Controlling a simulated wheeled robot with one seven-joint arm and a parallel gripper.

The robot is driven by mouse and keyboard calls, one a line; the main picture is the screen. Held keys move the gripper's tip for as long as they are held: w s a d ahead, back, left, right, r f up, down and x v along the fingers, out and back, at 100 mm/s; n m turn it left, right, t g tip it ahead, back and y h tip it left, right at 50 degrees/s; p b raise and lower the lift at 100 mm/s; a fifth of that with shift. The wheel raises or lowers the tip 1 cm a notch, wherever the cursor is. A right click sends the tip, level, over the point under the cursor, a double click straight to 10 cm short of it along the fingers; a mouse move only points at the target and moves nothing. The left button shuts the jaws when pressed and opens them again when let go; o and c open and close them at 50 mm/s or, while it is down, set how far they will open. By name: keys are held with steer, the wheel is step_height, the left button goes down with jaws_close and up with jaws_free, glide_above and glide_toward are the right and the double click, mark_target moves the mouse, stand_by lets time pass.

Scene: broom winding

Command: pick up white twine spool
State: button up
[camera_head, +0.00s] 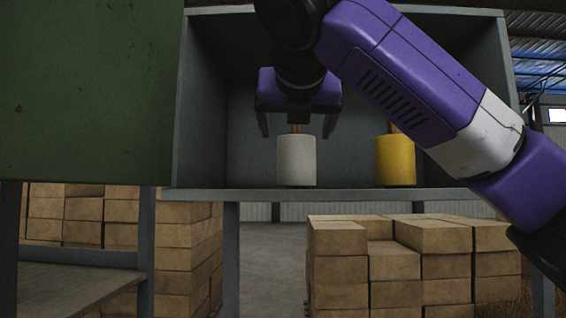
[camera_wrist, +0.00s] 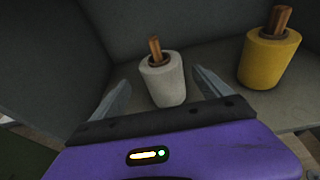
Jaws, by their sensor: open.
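The white twine spool (camera_head: 296,160) stands upright on the grey shelf (camera_head: 340,195), inside an open-fronted cabinet. A wooden core sticks out of its top, clearer in the wrist view, where the spool (camera_wrist: 165,82) sits between the finger directions. My gripper (camera_head: 298,132) is open and points down. Its two fingers appear on either side of the white spool in the head view, around its top. In the wrist view my gripper (camera_wrist: 162,88) also shows its fingers left and right of the spool. I cannot see any contact.
A yellow spool (camera_head: 396,160) with a wooden core stands right of the white one, also seen in the wrist view (camera_wrist: 269,60). A green panel (camera_head: 85,90) fills the left. Cabinet walls enclose the shelf. Stacked brown blocks (camera_head: 395,265) are below it.

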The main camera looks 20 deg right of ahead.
mark_target(297, 148)
steer(key=shift+w+d+f, duration=0.2)
steer(key=shift+d, duration=0.15)
steer(key=shift+p+x, duration=1.45)
steer(key=shift+x, duration=2.15)
steer(key=shift+a+f, duration=0.15)
steer(key=shift+a, duration=0.05)
steer(key=c, duration=1.7)
